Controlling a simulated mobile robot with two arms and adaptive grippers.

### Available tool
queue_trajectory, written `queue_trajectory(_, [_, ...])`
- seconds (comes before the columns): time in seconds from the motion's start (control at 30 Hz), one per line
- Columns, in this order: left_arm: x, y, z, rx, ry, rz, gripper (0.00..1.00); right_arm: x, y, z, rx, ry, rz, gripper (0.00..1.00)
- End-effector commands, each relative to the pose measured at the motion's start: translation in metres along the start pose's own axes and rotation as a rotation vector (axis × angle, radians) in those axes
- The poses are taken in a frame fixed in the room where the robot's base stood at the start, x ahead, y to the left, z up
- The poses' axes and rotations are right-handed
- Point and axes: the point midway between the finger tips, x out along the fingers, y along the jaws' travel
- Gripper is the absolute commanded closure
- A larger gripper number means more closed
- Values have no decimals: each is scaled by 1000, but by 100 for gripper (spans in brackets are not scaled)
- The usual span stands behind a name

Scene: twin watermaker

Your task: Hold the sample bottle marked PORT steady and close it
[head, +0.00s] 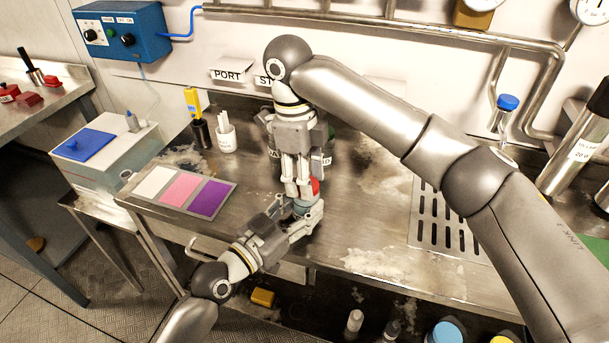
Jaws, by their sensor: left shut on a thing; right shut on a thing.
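A bottle (302,207), mostly hidden, stands at the table's front edge between the fingers of my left gripper (306,213), which is shut on it from the lower left. Its marking cannot be read. My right gripper (302,187) points down from above and is shut on a red cap (316,187), partly hidden by the fingers. The cap is right above the bottle. I cannot tell whether it touches the neck or is seated.
Dark green bottles (328,150) stand partly hidden behind my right gripper. A colour card (180,192) lies on the left, near a white cup (226,136) and a yellow meter (193,103). A drain grate (445,222) is on the right. The tabletop between is clear.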

Motion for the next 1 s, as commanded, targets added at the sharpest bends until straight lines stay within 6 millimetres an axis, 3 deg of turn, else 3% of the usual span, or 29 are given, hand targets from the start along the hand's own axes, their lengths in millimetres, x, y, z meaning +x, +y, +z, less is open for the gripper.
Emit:
queue_trajectory(0.17, [0,2,0,0,-1,4,100,-1,-2,0,2,-4,-5,64])
queue_trajectory(0.2, [0,2,0,0,-1,4,100,-1,-2,0,1,-4,-5,55])
queue_trajectory(0.37, [0,2,0,0,-1,3,100,-1,-1,0,0,-3,-4,36])
queue_trajectory(0.77, [0,1,0,0,-1,1,100,-1,-1,0,-32,-2,-4,38])
queue_trajectory(1.0, [0,0,0,0,-1,1,100,-7,-1,1,-299,-8,-14,38])
